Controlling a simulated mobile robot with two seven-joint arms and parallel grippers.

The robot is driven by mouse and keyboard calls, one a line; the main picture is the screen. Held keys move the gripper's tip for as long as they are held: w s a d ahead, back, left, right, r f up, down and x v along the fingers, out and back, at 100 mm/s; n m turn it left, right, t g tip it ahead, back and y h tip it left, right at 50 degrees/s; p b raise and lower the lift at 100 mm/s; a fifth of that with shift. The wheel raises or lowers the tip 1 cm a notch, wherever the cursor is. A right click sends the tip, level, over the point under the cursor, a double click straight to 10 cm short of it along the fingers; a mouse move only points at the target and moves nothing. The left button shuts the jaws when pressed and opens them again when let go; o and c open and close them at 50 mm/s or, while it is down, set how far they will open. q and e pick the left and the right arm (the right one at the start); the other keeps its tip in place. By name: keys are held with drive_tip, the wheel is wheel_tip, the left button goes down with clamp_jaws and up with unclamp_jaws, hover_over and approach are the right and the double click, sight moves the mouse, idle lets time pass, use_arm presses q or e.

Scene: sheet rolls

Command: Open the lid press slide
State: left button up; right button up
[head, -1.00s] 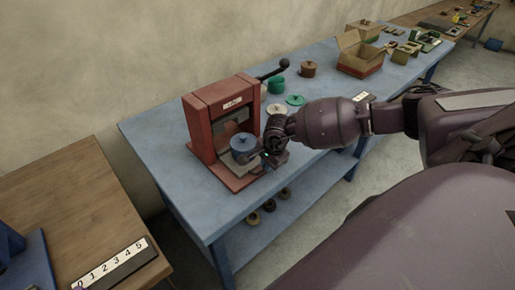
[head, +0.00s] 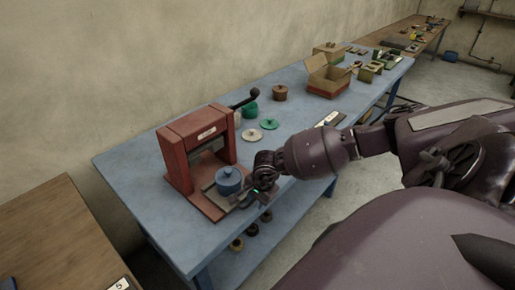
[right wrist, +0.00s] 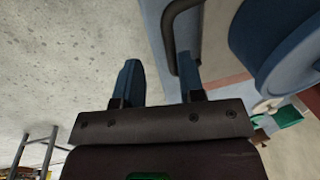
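The red lid press (head: 190,150) stands on the blue table with its slide (head: 240,201) out at the front. A blue lidded pot (head: 229,181) sits on the slide, in front of the press frame. My right gripper (head: 264,187) is at the front of the slide, beside the pot. In the right wrist view my gripper's fingers (right wrist: 160,85) are apart with nothing clearly between them. The dark curved slide handle (right wrist: 172,40) is by the right finger; contact is unclear. The blue pot also shows at the upper right (right wrist: 280,45). My left gripper is not seen.
Green and pale lids (head: 269,124), a green pot (head: 250,109) and a brown pot (head: 280,93) stand behind my right arm. An open cardboard box (head: 328,77) is farther back. Small round parts (head: 251,230) lie on the lower shelf. A wooden table (head: 50,235) is at the left.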

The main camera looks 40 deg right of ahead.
drive_tip(key=shift+d, duration=0.2)
wheel_tip(320, 180, up, 11)
drive_tip(key=s, duration=0.2)
drive_tip(key=shift+f, duration=0.2)
drive_tip(key=shift+a, duration=0.15)
idle(0.4)
